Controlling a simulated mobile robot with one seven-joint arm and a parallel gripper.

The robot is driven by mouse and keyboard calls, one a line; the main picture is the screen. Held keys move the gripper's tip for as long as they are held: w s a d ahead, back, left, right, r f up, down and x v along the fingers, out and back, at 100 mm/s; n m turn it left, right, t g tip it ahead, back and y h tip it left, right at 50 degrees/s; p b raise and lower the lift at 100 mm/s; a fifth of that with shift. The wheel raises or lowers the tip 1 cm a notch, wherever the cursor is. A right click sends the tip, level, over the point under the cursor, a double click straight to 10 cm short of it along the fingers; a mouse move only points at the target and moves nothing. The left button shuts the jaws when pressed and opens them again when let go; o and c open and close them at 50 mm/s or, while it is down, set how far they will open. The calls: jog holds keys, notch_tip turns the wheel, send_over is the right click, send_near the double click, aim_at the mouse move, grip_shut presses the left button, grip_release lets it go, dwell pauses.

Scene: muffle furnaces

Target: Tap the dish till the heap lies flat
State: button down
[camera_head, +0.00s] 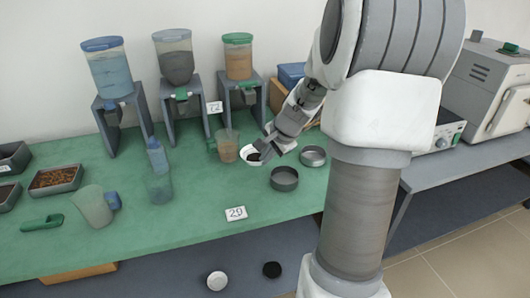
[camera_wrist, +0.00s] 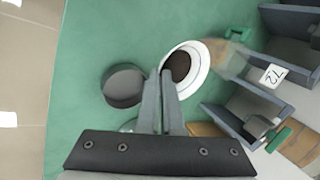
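A white round dish (camera_head: 247,157) holds a dark brown heap, which shows near its middle in the wrist view. The dish's white rim (camera_wrist: 201,67) shows there too. Whether the heap is flat or peaked cannot be told from above. My gripper (camera_head: 266,154) is over the green bench at the right side of the dish and hides part of it. In the wrist view its fingers (camera_wrist: 163,73) are together with no object visible between them, and the tips overlap the dish's near rim. Whether they touch it cannot be told.
A dark round dish (camera_head: 284,185) and a grey dish (camera_head: 313,156) stand close to my gripper. A brown-filled beaker (camera_head: 228,147) stands beside the white dish. Dispensers on stands line the back, the nearest with an orange-brown fill (camera_head: 239,65).

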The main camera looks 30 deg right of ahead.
jog(key=shift+w+a+f+b, duration=0.3)
jog(key=shift+a+f+b, duration=0.3)
jog(key=shift+a+f, duration=0.65)
jog(key=shift+w+a+f+b, duration=0.25)
jog(key=shift+a+f+b, duration=0.45)
jog(key=shift+a, duration=1)
jog(key=shift+w+a+f+b, duration=0.3)
jog(key=shift+a+f+b, duration=0.15)
jog(key=shift+a+f, duration=0.85)
jog(key=shift+a+r, duration=0.15)
jog(key=shift+r, duration=0.05)
jog(key=shift+f+b, duration=1.35)
jog(key=shift+f, duration=0.1)
jog(key=shift+r+p, duration=1.5)
jog(key=shift+r, duration=0.3)
jog(key=shift+f, duration=0.1)
